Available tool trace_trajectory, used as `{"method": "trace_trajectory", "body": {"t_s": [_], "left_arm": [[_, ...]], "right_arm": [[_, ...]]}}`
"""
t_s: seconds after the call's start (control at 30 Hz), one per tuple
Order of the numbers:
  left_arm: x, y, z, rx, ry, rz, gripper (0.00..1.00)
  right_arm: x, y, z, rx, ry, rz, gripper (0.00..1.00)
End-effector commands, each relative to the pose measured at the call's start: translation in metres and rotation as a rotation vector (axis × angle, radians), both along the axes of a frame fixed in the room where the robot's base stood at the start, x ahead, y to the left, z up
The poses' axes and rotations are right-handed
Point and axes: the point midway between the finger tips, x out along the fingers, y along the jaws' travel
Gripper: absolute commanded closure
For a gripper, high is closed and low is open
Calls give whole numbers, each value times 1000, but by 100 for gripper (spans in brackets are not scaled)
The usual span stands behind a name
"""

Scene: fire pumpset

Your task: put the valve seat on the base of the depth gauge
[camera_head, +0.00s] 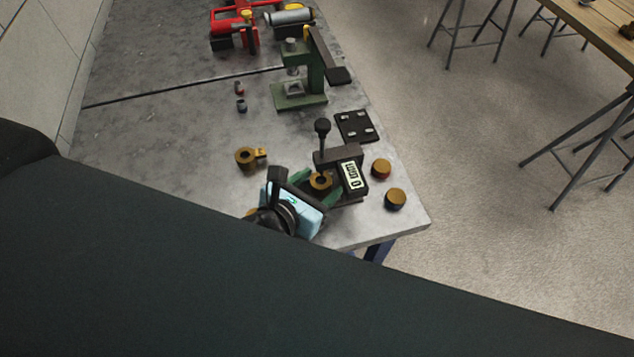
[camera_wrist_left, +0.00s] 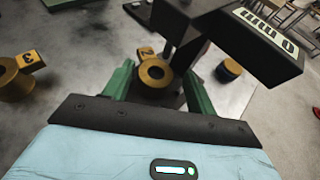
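A brass ring-shaped valve seat (camera_head: 320,181) with a tag marked 2 sits at the depth gauge (camera_head: 354,176), below its measuring head. The left wrist view shows the ring (camera_wrist_left: 154,73) with its hole facing up and dark base around it; how fully it rests on the base is partly hidden. My left gripper (camera_wrist_left: 157,72) is open, its green fingers on either side of the ring with small gaps showing. In the head view, the left gripper (camera_head: 318,186) is low beside the gauge. My right gripper is not in view.
Another brass seat (camera_head: 246,157), tagged 3, lies left of the gauge. Two round brass-topped parts (camera_head: 381,168) (camera_head: 395,198) stand right, near the table edge. A black plate (camera_head: 354,126) and green press (camera_head: 300,98) stand behind. The grey table is clear at left.

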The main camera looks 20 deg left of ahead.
Motion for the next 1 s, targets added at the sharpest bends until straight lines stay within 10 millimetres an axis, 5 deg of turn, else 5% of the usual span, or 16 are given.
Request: {"method": "trace_trajectory", "body": {"t_s": [0.33, 0.63, 1.0], "left_arm": [[-7, 2, 5, 0, 1, 0, 43], [-57, 16, 25, -1, 4, -1, 43], [-98, 28, 49, 2, -8, 0, 43]], "right_arm": [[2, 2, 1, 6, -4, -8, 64], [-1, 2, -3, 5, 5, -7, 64], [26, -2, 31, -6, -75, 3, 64]]}}
